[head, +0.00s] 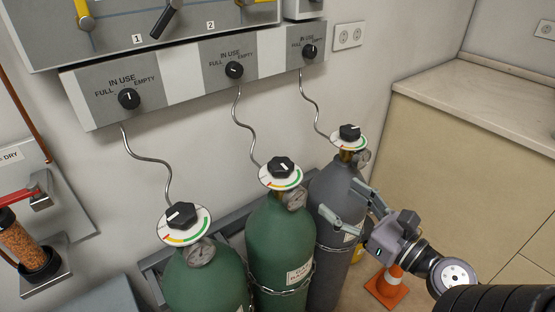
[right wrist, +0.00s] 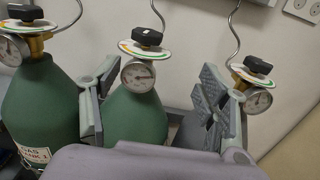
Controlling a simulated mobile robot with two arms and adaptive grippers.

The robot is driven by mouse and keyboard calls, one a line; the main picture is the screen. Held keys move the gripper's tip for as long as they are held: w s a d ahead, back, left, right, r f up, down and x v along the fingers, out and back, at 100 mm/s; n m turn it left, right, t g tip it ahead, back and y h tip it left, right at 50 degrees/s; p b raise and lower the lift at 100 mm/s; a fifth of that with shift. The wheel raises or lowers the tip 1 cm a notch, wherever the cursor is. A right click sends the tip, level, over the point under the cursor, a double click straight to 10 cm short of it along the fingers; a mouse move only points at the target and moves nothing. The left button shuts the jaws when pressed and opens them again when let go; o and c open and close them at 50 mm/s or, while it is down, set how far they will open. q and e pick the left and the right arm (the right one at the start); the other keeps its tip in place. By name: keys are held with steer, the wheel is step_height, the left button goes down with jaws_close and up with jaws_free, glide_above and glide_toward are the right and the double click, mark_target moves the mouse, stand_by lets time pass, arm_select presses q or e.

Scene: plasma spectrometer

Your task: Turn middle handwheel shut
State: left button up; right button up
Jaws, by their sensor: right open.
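The middle handwheel is a black lobed knob (head: 281,167) over a white dial with coloured marks, on top of the middle green cylinder (head: 278,230). In the right wrist view the middle handwheel (right wrist: 147,37) shows above a round gauge (right wrist: 138,76), centred beyond my fingers. My right gripper (head: 340,197) is open and empty. In the head view it is right of and lower than the middle handwheel, in front of the grey cylinder. Its two fingers stand apart in the right wrist view (right wrist: 152,100). My left gripper is not in view.
Handwheels also top the left green cylinder (head: 182,215) and the right grey cylinder (head: 349,132). Chains and thin pipes run by the cylinders. A wall panel (head: 182,87) with selector knobs is above. An orange cone (head: 388,287) and a counter (head: 480,100) are at right.

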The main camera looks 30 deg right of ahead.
steer(key=a, duration=0.1)
steer(key=y+p, duration=0.1)
steer(key=p, duration=0.3)
glide_toward(290, 170)
steer(key=shift+n, duration=0.3)
steer(key=w+p, duration=0.2)
steer(key=w, duration=0.1)
steer(key=w+a+p, duration=0.1)
steer(key=w, duration=0.3)
steer(key=w+p, duration=0.2)
steer(key=w, duration=0.2)
steer(key=shift+a+r+p, duration=0.25)
steer(key=shift+a+p, duration=0.05)
steer(key=shift+p, duration=0.05)
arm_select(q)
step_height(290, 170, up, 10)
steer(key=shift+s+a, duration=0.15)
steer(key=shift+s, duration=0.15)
arm_select(e)
steer(key=shift+w+a+f, duration=0.15)
steer(key=shift+w+a, duration=0.05)
steer(key=shift+w, duration=0.7)
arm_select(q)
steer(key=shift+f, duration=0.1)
arm_select(e)
steer(key=c, duration=1.2)
arm_select(q)
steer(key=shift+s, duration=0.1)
steer(key=shift+p, duration=0.35)
